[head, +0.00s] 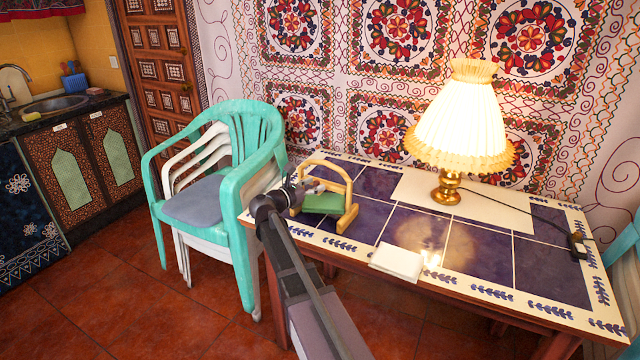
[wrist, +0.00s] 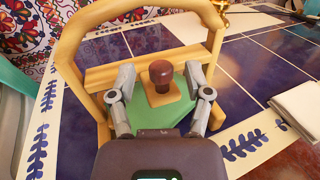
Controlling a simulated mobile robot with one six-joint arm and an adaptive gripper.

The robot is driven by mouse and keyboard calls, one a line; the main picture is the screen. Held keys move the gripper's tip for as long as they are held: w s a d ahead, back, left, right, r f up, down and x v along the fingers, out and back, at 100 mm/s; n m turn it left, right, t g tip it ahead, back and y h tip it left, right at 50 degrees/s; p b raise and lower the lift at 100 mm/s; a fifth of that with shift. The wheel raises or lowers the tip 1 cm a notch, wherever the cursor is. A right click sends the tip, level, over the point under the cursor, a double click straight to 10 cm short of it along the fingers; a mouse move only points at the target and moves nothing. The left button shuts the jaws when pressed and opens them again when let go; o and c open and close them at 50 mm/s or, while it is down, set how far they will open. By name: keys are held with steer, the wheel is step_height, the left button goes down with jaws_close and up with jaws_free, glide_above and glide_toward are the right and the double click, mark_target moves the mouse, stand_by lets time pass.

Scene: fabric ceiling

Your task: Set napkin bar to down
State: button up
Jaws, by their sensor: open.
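The napkin holder (head: 343,212) is a light wooden frame with a green part in it, standing on the tiled table's left side. In the wrist view its wooden frame (wrist: 68,45) arches around a bar with a dark brown knob (wrist: 161,73) on a square wooden plate, above the green surface (wrist: 152,114). My gripper (wrist: 161,88) is open, with one finger on each side of the knob. I cannot tell whether the fingers touch it. In the head view my gripper (head: 300,192) is at the holder's left side and partly covers it.
The tiled table (head: 372,228) also bears a lit lamp (head: 460,125) on the right and a folded white cloth (head: 398,262) at the front edge. Stacked chairs (head: 245,215) stand close on the left. A cable lies at the right. The table's middle is mostly clear.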

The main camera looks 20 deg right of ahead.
mark_target(316, 206)
steer(key=shift+w+d, duration=0.15)
steer(key=shift+d, duration=0.4)
jaws_close()
steer(key=shift+f+b, duration=2.4)
steer(key=shift+f, duration=0.05)
jaws_free()
